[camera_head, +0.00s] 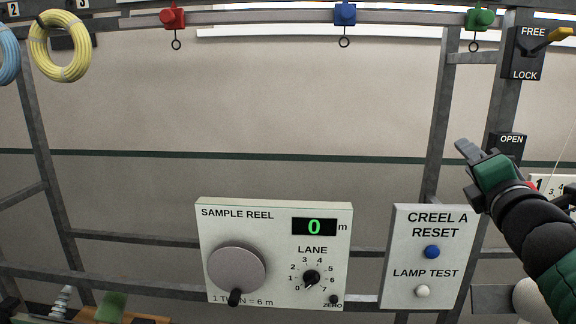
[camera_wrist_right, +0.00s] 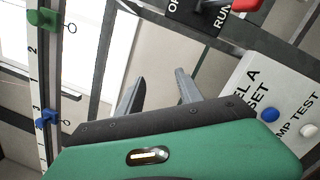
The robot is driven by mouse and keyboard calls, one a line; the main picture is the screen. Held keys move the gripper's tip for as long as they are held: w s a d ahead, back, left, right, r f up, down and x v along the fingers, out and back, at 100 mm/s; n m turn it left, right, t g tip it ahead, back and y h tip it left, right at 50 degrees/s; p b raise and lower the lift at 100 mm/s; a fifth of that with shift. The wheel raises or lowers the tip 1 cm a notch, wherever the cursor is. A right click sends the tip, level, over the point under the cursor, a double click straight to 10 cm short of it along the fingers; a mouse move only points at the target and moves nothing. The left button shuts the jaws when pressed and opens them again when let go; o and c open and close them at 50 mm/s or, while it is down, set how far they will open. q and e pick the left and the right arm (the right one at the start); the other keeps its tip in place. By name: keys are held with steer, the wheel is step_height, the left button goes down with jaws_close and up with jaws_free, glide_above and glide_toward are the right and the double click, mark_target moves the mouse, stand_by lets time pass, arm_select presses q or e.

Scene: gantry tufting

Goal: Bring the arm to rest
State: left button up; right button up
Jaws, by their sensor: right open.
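My right gripper (camera_head: 466,152) reaches in from the right edge in the head view, green and black, its fingers pointing up and left. It is in front of the grey frame post, above the CREEL A RESET panel (camera_head: 387,260). In the right wrist view its two dark fingers (camera_wrist_right: 159,78) stand apart with nothing between them. My left gripper is not in view.
The SAMPLE REEL panel (camera_head: 273,220) with knob and dial reads 0. A FREE/LOCK lever box (camera_head: 526,68) and an OPEN-labelled box (camera_head: 510,140) are near the right arm. Red (camera_head: 173,18), blue (camera_head: 345,14) and green (camera_head: 480,19) clips hang from the top rail. A yellow coil (camera_head: 36,57) hangs upper left.

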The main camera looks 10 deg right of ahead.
steer(key=w+f+m+g, duration=0.1)
steer(key=f+m, duration=0.1)
steer(key=f, duration=0.3)
steer(key=w+a+f+m+g, duration=0.1)
steer(key=f+m, duration=0.1)
steer(key=f, duration=0.4)
steer(key=w+a+f+m+g+y, duration=0.1)
steer(key=f+m, duration=0.1)
steer(key=f, duration=0.3)
steer(key=shift+w+a+f+b, duration=0.25)
steer(key=shift+w+f+b, duration=0.05)
steer(key=shift+b, duration=0.05)
steer(key=s+a+f+m+g+y, duration=0.1)
steer(key=s+a+f+m+g, duration=0.2)
steer(key=f, duration=0.6)
steer(key=s+a+f+m+g+y+b, duration=0.1)
steer(key=s+a+f+m+g, duration=0.2)
steer(key=f, duration=0.7)
steer(key=s+a+f+m+g+y, duration=0.1)
steer(key=a+f+m, duration=0.35)
steer(key=f, duration=0.45)
steer(key=s+a+f+m+g+y, duration=0.1)
steer(key=s+a+f+m+g, duration=0.1)
steer(key=s+f, duration=0.4)
steer(key=s+a+f+m+g+y+b, duration=0.1)
steer(key=s+a+f+m+g, duration=0.1)
steer(key=s+a+f, duration=0.4)
steer(key=shift+s+a+f+g, duration=0.3)
steer(key=shift+s+f+g, duration=0.2)
steer(key=shift+s+g, duration=0.5)
